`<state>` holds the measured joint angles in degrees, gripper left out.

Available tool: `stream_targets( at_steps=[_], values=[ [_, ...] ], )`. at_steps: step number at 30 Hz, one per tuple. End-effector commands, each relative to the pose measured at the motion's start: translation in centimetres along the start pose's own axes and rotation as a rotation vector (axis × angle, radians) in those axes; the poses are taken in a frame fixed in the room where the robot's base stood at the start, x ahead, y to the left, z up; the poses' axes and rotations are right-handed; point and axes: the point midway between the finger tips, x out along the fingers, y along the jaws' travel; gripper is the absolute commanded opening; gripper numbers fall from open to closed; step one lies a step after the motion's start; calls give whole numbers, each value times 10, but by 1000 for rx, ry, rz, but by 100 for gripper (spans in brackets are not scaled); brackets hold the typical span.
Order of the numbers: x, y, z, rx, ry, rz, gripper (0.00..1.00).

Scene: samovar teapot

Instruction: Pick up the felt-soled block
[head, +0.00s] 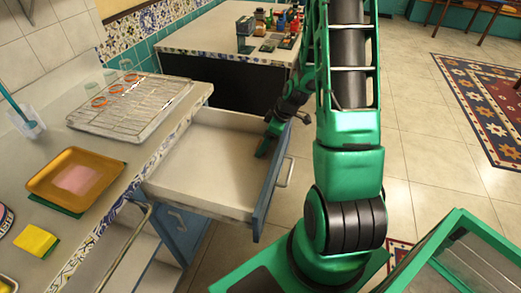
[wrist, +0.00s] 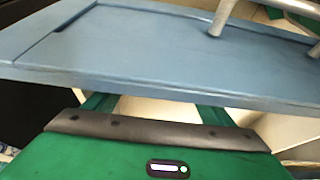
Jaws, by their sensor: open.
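I cannot pick out the felt-soled block for sure in either view. In the head view, a yellow block-like piece with a dark green underside (head: 37,240) lies on the left counter; it may be a sponge. My gripper (head: 266,146) is at the open drawer (head: 205,165), near its right side by the blue front. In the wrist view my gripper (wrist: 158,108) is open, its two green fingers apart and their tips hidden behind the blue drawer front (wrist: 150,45). Nothing shows between the fingers. The drawer floor that shows is bare; my arm hides some of the surroundings.
An orange tray (head: 50,190) holds a pink slab on the left counter, near a wire rack (head: 150,97). A table (head: 200,38) at the back carries jars and a green item. The drawer handle (head: 287,172) sticks out.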

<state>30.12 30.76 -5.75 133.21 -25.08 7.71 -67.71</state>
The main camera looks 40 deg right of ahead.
Motion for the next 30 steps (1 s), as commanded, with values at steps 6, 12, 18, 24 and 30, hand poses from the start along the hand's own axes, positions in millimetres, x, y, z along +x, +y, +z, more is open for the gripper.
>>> stream_targets(
  at_steps=[6,12,18,24,30],
  values=[
    [20,0,1,1,-1,0,77],
    [22,0,1,1,-1,1,77],
    [22,0,1,1,-1,1,46],
    [22,0,0,1,-1,1,28],
    [20,0,0,1,0,1,28]
  ],
)
